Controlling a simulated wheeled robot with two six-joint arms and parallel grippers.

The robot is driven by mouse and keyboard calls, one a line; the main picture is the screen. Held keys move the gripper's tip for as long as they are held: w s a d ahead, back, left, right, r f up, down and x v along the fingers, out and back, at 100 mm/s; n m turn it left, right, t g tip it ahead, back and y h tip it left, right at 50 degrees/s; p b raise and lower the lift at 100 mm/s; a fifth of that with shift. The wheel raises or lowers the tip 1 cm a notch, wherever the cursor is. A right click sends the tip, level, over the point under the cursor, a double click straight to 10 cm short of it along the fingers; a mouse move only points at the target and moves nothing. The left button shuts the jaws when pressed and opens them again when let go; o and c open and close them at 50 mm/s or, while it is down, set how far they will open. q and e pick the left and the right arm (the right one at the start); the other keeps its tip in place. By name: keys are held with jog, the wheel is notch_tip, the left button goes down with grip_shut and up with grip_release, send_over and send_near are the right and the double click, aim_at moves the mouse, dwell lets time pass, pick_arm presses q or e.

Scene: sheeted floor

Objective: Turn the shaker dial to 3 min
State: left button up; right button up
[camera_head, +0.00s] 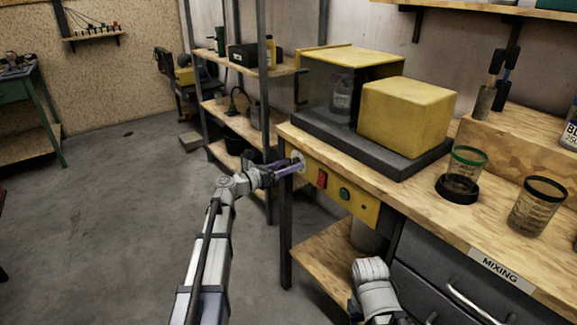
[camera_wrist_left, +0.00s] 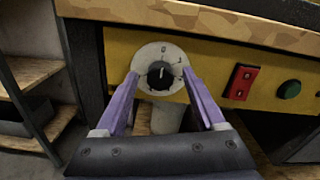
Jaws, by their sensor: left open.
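The dial is a black knob (camera_wrist_left: 160,74) on a round pale plate with dark marks, set in the yellow panel under the bench top. Its white pointer line points roughly up, toward the top mark; the marks are too small to read surely. In the head view the dial plate (camera_head: 298,157) shows at the panel's left end. My left gripper (camera_wrist_left: 160,84) is open, its purple fingers on either side of the knob; whether they touch it I cannot tell. It also shows in the head view (camera_head: 287,170). The shaker (camera_head: 360,95) is a yellow-topped box with a bottle inside.
Right of the dial are a red switch (camera_head: 322,179) and a green button (camera_head: 345,194). On the bench stand a green-rimmed cup (camera_head: 467,160) and a dark-rimmed beaker (camera_head: 538,205). A shelf rack (camera_head: 222,105) stands behind at left. My right arm shows at the bottom. Floor at left is clear.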

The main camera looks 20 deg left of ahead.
pick_arm(q)
jog(key=shift+c, duration=0.3)
grip_shut()
dwell(0.5)
jog(key=shift+s+f+m, duration=0.1)
jog(key=shift+m, duration=7.3)
jog(key=shift+f+m, duration=0.1)
jog(key=shift+m, duration=7.3)
jog(key=shift+d+m, duration=0.1)
jog(key=shift+m, duration=0.2)
